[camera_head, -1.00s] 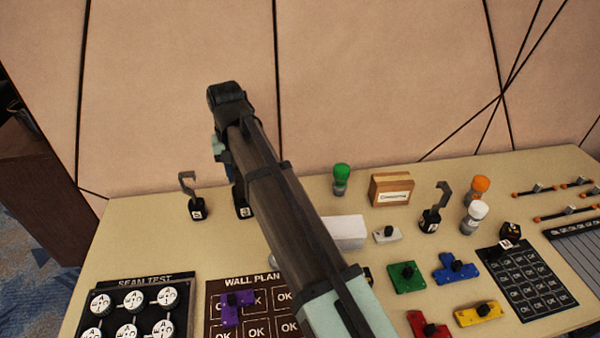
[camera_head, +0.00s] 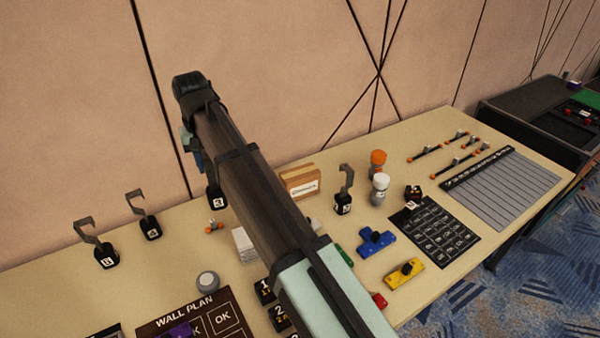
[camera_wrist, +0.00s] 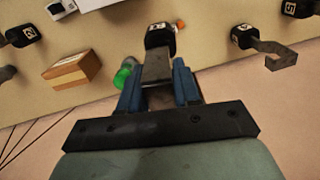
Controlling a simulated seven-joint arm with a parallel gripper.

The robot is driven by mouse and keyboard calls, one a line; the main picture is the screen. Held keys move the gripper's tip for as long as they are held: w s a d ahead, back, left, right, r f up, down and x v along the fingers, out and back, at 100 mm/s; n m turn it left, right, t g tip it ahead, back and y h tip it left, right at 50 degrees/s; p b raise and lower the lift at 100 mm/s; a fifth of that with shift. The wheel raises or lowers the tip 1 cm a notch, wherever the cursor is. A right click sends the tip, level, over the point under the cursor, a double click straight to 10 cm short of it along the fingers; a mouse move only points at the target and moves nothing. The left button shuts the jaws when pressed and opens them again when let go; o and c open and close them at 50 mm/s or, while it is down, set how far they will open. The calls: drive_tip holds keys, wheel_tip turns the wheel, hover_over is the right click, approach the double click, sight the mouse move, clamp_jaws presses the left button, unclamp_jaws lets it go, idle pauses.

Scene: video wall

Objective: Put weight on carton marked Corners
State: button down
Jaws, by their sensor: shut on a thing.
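My gripper (camera_wrist: 158,88) is shut on the hook of a black weight (camera_wrist: 160,38), its blue fingers on either side. In the head view the weight (camera_head: 216,198), marked 3, shows below the gripper, left of my arm; I cannot tell its height above the table. The gripper is partly hidden by my arm there. The brown carton (camera_head: 300,181) stands near the table's back, right of my arm, with a white label too small to read surely. It also shows left of the gripper in the wrist view (camera_wrist: 73,72).
Other hooked weights stand left (camera_head: 103,255), left of centre (camera_head: 150,228) and right of the carton (camera_head: 343,203). A green-capped bottle (camera_wrist: 122,76) is between carton and gripper in the wrist view. Orange-capped (camera_head: 377,162) and white-capped (camera_head: 380,188) bottles stand right of the carton.

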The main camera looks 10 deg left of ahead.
drive_tip(key=shift+w+d+r+n, duration=0.45)
drive_tip(key=shift+w+d+r, duration=1.6)
drive_tip(key=shift+w+d, duration=3.1)
drive_tip(key=shift+w+d+r+n, duration=0.45)
drive_tip(key=shift+w+d+r, duration=1.55)
drive_tip(key=shift+w+d, duration=3.15)
wheel_tip(320, 180, down, 10)
drive_tip(key=w+a, duration=0.1)
drive_tip(key=shift+w+a+r, duration=0.15)
drive_tip(key=shift+w+a, duration=0.1)
drive_tip(key=c, duration=0.8)
unclamp_jaws()
